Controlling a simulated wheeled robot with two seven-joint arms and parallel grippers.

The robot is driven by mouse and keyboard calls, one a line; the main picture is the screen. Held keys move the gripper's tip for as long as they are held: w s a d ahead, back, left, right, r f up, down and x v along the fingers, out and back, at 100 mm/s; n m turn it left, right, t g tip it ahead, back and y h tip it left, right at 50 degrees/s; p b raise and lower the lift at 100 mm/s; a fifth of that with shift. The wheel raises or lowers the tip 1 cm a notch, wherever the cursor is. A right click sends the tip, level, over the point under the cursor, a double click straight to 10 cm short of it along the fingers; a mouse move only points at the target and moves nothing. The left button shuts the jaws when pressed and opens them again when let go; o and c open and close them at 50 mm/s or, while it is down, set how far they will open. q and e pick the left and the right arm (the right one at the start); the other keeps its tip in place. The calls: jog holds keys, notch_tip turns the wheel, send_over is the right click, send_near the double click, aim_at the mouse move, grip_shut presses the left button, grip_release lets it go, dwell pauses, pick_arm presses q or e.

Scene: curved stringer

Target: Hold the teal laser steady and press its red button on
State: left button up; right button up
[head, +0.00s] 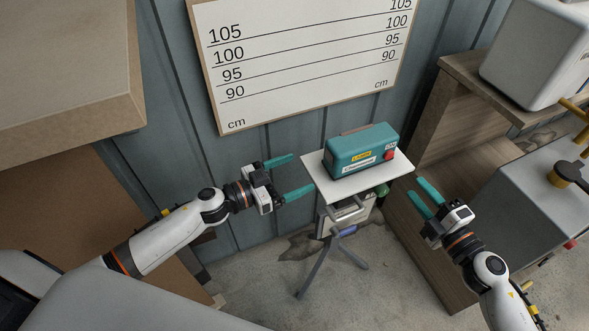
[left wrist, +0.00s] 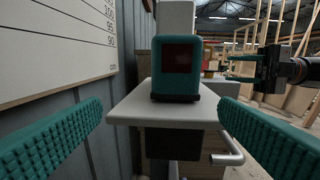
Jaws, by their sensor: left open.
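The teal laser (head: 359,150) is a box with a yellow label, sitting upright on a small white tripod platform (head: 392,181). Its red button (head: 389,155) is on the right end of the face toward me. My left gripper (head: 291,176) is open and empty, just left of the platform, with its fingers pointing at the laser. In the left wrist view the laser (left wrist: 176,68) shows a dark red window and stands ahead between the spread teal fingers, apart from them. My right gripper (head: 424,196) is open and empty, to the right of and below the platform.
A white board with height lines (head: 300,60) hangs on the blue-grey wall behind. A wooden cabinet (head: 430,150) stands close on the right, with a grey case (head: 530,190) beside it. A cardboard box (head: 65,70) is at upper left. The tripod legs (head: 315,267) stand on the floor.

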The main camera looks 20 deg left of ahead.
aim_at(342, 155)
pick_arm(q)
jog(key=shift+m+g+h, duration=0.3)
jog(key=shift+m+h, duration=0.2)
jog(key=shift+h, duration=0.1)
jog(key=w+d+r, duration=0.1)
jog(key=w+d, duration=0.1)
jog(key=d, duration=0.1)
jog(key=w+d+r, duration=0.1)
jog(key=w+d, duration=0.2)
jog(key=w+d+r, duration=0.1)
jog(key=w+d, duration=0.1)
jog(key=d, duration=0.2)
jog(key=shift+w, duration=0.2)
jog(key=shift+a, duration=0.1)
jog(key=c, duration=1.4)
pick_arm(e)
jog(key=shift+c, duration=0.2)
pick_arm(q)
jog(key=shift+c, duration=0.2)
pick_arm(e)
grip_shut()
pick_arm(q)
jog(key=shift+f, duration=0.1)
pick_arm(e)
jog(key=shift+a, duration=0.1)
